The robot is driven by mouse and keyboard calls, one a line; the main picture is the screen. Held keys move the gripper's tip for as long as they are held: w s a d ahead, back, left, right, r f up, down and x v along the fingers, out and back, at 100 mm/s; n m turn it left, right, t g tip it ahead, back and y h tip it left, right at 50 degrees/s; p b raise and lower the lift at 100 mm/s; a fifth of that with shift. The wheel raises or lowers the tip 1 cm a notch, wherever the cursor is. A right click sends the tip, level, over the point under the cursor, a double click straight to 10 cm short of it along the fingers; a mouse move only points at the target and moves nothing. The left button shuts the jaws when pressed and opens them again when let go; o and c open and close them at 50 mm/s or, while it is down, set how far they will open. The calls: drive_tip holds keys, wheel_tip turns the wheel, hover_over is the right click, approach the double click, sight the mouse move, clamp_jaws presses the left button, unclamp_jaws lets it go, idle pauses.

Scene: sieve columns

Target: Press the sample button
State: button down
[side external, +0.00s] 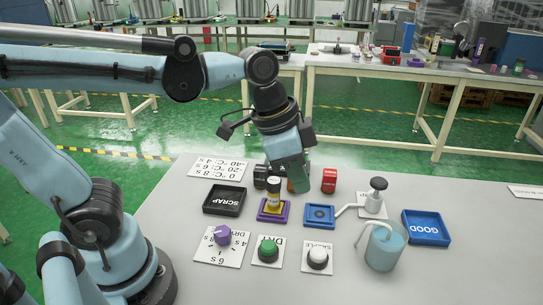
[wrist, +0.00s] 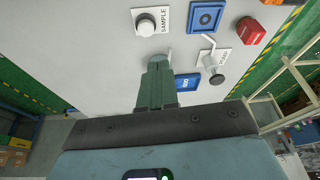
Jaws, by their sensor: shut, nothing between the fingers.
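The sample button is a round pale button (side external: 317,257) in a black collar on a white plate, at the front middle of the table in the side view. In the wrist view it shows at the top (wrist: 146,23), with the word SAMPLE beside it, and nothing covers it. My gripper (side external: 298,188) points down above the back part of the work area, behind the button and apart from it. Its green fingers (wrist: 157,68) are together and empty in the wrist view, below the button in the picture.
A green button (side external: 268,250) and a purple dial (side external: 222,235) lie left of the sample button. A purple holder (side external: 273,210) bears a vial.

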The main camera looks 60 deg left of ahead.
drive_tip(key=shift+d+r+m+g, duration=0.25)
drive_tip(key=shift+d+m+g, duration=0.25)
drive_tip(key=shift+d+m, duration=0.4)
drive_tip(key=shift+d, duration=0.1)
hover_over(317, 250)
drive_tip(key=f, duration=1.1)
drive_tip(key=shift+s+f, duration=0.2)
drive_tip(key=shift+f, duration=1.1)
drive_tip(key=shift+f, duration=0.1)
drive_tip(key=shift+f, duration=1)
drive_tip(key=shift+r, duration=0.1)
